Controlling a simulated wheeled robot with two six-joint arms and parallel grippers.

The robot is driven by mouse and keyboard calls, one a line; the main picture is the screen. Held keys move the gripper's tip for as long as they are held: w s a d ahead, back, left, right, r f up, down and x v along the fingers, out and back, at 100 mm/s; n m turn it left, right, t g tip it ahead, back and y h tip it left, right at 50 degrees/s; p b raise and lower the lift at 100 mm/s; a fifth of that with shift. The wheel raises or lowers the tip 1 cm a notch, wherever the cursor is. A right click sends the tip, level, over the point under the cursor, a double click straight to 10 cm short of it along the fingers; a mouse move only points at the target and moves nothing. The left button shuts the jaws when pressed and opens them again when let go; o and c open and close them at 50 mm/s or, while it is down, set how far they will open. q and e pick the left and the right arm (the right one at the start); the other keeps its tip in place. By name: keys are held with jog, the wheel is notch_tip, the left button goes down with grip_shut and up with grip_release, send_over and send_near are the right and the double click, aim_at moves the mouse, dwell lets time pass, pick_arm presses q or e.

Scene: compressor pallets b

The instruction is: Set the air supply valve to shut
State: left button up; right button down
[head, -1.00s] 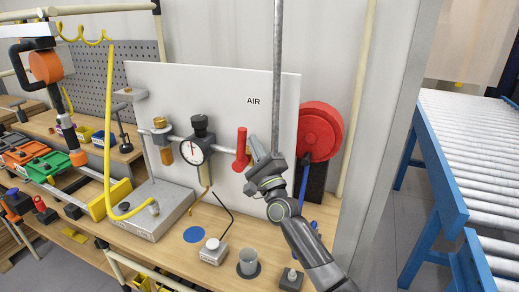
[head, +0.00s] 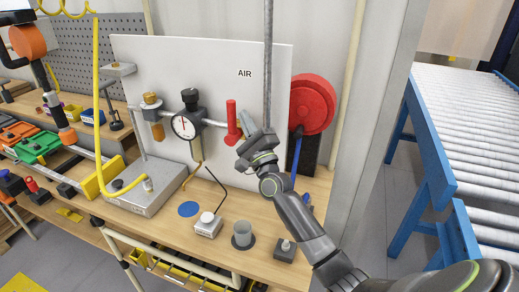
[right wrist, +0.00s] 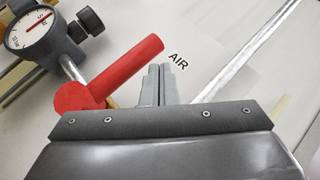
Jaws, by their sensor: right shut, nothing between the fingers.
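The air supply valve has a red handle (head: 231,115) on the horizontal pipe of the white panel (head: 150,60) marked AIR. The handle stands upright, across the pipe. My right gripper (head: 242,117) is shut and empty, just to the right of the handle. In the right wrist view the handle (right wrist: 125,73) slants up to the right, and the shut fingertips (right wrist: 160,70) are close beside its right side. I cannot tell whether they touch it. My left gripper is not in view.
A pressure gauge (head: 184,126) sits on the pipe left of the valve. A grey vertical pole (head: 268,60) and a red reel (head: 312,104) stand close to my right gripper. A grey cup (head: 242,235) is on the bench below. A roller conveyor (head: 470,130) is at the right.

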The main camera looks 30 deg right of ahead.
jog(key=b+v, duration=0.5)
jog(key=v, duration=1.1)
jog(key=shift+s, duration=0.15)
